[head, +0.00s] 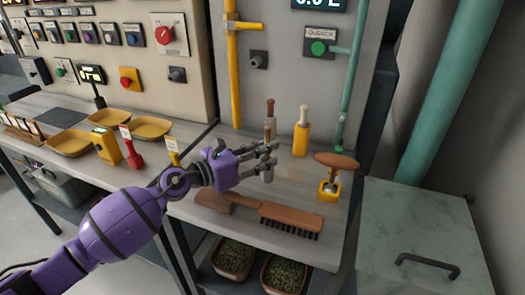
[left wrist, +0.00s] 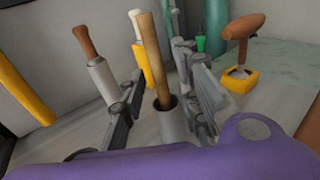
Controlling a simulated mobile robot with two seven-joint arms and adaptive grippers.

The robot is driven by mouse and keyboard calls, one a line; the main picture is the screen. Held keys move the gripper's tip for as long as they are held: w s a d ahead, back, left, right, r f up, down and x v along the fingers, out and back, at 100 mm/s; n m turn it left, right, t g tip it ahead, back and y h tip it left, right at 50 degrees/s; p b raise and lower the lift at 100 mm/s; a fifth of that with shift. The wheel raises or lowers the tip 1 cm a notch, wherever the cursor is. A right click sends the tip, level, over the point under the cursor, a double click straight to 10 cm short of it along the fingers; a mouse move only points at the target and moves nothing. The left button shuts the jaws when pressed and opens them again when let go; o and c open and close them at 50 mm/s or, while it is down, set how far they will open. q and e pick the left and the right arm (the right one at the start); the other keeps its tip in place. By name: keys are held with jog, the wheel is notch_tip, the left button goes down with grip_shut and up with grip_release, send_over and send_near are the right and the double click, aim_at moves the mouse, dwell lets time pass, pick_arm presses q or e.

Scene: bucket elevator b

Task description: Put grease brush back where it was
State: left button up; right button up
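A plain wooden handle (left wrist: 152,60), seemingly the grease brush, stands slightly tilted in a grey cup (left wrist: 172,122) in the left wrist view. Its lower end is hidden in the cup. In the head view the cup (head: 267,177) stands on the bench, partly behind my left gripper (head: 270,158). The gripper's fingers (left wrist: 160,105) are apart, one on each side of the handle and cup, with gaps showing on both sides. My right gripper is not in view.
Behind stand a grey brown-handled tool (left wrist: 95,70) and a yellow cream-handled one (head: 301,135). A wooden-topped tool sits in a yellow holder (head: 329,189) on the right. A bench brush (head: 291,217) lies in front. Yellow trays (head: 72,143) are on the left.

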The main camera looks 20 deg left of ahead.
pick_arm(q)
jog(key=shift+r, duration=0.2)
jog(key=b+v, duration=0.2)
jog(key=v, duration=0.9)
jog(key=shift+f, duration=0.2)
jog(key=shift+s+a+r+b, duration=0.15)
jog(key=shift+s+a+b, duration=0.15)
jog(key=shift+s, duration=0.1)
